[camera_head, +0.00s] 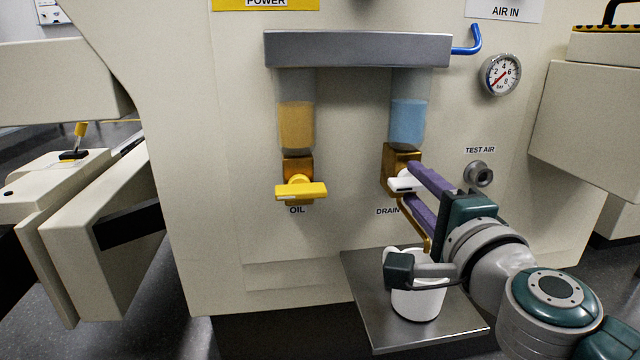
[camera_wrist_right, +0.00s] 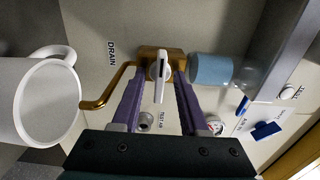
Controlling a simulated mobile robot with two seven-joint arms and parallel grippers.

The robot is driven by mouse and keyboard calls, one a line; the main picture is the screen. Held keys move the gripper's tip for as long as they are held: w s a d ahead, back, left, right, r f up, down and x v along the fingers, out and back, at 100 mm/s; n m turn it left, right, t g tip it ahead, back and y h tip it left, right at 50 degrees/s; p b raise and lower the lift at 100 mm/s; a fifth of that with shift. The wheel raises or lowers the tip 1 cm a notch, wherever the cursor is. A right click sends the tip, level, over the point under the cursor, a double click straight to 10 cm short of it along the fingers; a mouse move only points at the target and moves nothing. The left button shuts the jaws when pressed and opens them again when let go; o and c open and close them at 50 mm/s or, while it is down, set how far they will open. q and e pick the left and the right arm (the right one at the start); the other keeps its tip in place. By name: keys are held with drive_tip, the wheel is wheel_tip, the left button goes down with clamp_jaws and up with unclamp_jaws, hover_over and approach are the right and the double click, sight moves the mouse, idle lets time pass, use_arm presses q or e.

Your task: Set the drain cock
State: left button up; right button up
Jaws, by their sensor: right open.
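The drain cock has a white lever handle (camera_head: 402,182) on a brass body (camera_head: 393,160), under a bowl of blue liquid (camera_head: 407,122) and above the DRAIN label. My right gripper (camera_head: 410,183) is open, with purple fingers on either side of the handle. In the right wrist view the white handle (camera_wrist_right: 160,70) stands between the fingertips (camera_wrist_right: 158,80), with gaps visible and no clear grip. A bent brass outlet pipe (camera_wrist_right: 105,90) leads toward a white mug (camera_wrist_right: 45,100). The mug also shows in the head view (camera_head: 418,302), partly hidden by my wrist. My left gripper is out of view.
The mug stands on a metal shelf (camera_head: 375,325). A yellow OIL cock (camera_head: 301,190) sits left of the drain cock. A grey rail (camera_head: 358,50) runs above both bowls. A gauge (camera_head: 501,75) and the TEST AIR port (camera_head: 479,173) are to the right.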

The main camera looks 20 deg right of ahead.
drive_tip(key=shift+c, duration=0.4)
clamp_jaws()
drive_tip(key=n+p, duration=0.3)
drive_tip(key=n, duration=0.1)
drive_tip(key=shift+r, duration=0.15)
drive_tip(key=n+p, duration=0.2)
drive_tip(key=n, duration=0.2)
drive_tip(key=shift+n+p, duration=0.35)
drive_tip(key=shift+n, duration=0.05)
drive_tip(key=n+p, duration=0.2)
drive_tip(key=n, duration=0.2)
drive_tip(key=shift+n, duration=0.3)
drive_tip(key=shift+n+p, duration=0.6)
drive_tip(key=shift+n, duration=1.6)
